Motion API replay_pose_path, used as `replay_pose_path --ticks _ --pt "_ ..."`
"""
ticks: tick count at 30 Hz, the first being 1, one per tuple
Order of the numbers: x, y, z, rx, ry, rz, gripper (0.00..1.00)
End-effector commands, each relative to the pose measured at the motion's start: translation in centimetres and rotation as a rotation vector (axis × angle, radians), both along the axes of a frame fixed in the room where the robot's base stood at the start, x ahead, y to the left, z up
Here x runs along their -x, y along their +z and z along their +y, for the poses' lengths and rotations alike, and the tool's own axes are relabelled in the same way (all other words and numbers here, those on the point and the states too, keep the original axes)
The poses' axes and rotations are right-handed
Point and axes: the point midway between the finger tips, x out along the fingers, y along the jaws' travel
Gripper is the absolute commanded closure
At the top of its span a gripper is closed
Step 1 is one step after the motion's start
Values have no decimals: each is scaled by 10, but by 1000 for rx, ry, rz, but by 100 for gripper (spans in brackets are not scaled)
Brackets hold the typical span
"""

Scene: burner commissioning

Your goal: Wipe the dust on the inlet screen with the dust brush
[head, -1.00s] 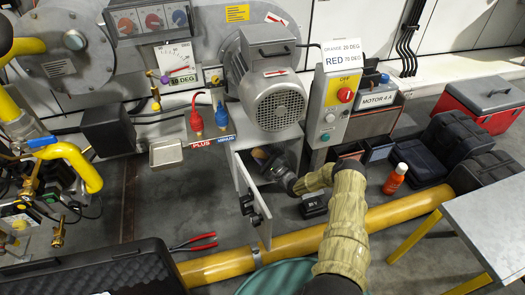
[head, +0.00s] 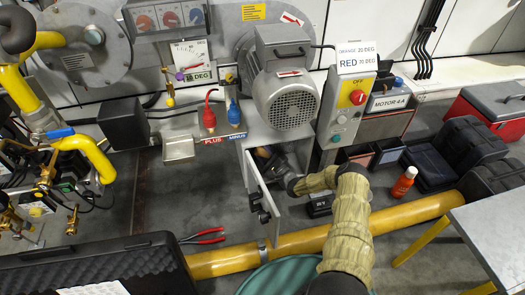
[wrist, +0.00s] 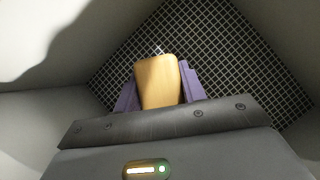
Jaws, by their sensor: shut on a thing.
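The inlet screen (wrist: 225,50) is a dark square mesh with pale grid lines, at the inner end of a grey box in the wrist view. My gripper (wrist: 158,90), with purple fingers, is shut on the dust brush (wrist: 158,80). The brush shows as a tan wooden block pointing at the screen; its bristles are hidden, and I cannot tell whether it touches. A small pale spot lies on the mesh at the brush's far end; no clear dust layer shows. In the head view my gripper (head: 268,158) is inside the grey box under the motor, partly hidden.
The box's door (head: 262,195) stands open left of my arm. The motor (head: 287,85) hangs above and the control panel (head: 345,105) stands to the right. A yellow pipe (head: 310,238) crosses below. Red pliers (head: 205,237) and an orange bottle (head: 403,182) are on the floor.

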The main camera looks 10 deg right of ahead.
Motion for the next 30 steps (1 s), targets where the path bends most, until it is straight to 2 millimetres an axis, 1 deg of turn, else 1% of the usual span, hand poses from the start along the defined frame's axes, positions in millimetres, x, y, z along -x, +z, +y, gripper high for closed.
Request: replay_pose_path --ticks 4,16,26,30 --pt "-1 2 6 -1 2 -1 88" --pt "-4 2 33 -1 1 -2 88" --pt "-4 2 35 0 1 -2 88" --pt "2 5 35 -1 0 0 88"
